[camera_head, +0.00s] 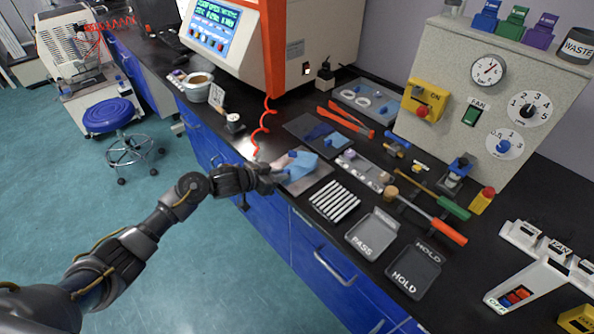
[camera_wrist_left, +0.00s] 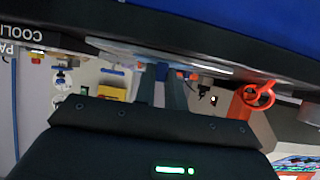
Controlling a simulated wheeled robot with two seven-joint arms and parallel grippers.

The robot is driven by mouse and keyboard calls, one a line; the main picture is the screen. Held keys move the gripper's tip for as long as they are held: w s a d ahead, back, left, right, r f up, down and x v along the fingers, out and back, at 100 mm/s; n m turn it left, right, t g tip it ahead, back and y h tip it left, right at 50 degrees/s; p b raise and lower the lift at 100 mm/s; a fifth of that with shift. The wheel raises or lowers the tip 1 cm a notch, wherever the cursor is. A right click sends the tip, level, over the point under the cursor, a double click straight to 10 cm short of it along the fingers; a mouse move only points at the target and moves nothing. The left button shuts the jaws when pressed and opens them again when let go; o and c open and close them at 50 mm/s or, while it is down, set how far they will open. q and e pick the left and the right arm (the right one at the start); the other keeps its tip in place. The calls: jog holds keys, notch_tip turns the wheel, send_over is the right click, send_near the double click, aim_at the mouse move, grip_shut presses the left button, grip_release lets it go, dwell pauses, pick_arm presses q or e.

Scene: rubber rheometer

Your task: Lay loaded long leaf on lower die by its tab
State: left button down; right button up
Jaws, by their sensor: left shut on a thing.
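My left gripper (camera_head: 277,178) is at the near edge of the bench, shut on the edge of a pale blue leaf (camera_head: 300,166). A pinkish patch shows beside the blue part, over a grey mat (camera_head: 312,181). In the left wrist view the fingers (camera_wrist_left: 162,72) meet the leaf's thin pale edge (camera_wrist_left: 205,66); the tab itself is hard to make out. The rheometer (camera_head: 270,45), white and orange with a lit display, stands behind. I cannot make out its lower die. My right gripper is not in view.
White strips (camera_head: 334,201), a PASS tray (camera_head: 373,234) and a HOLD tray (camera_head: 415,270) lie to the right. An orange coiled cord (camera_head: 262,130) hangs behind the gripper. A control panel (camera_head: 485,95) borders the right.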

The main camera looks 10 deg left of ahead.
pick_arm(q)
jog(key=shift+r+p, duration=0.5)
jog(key=shift+p, duration=0.3)
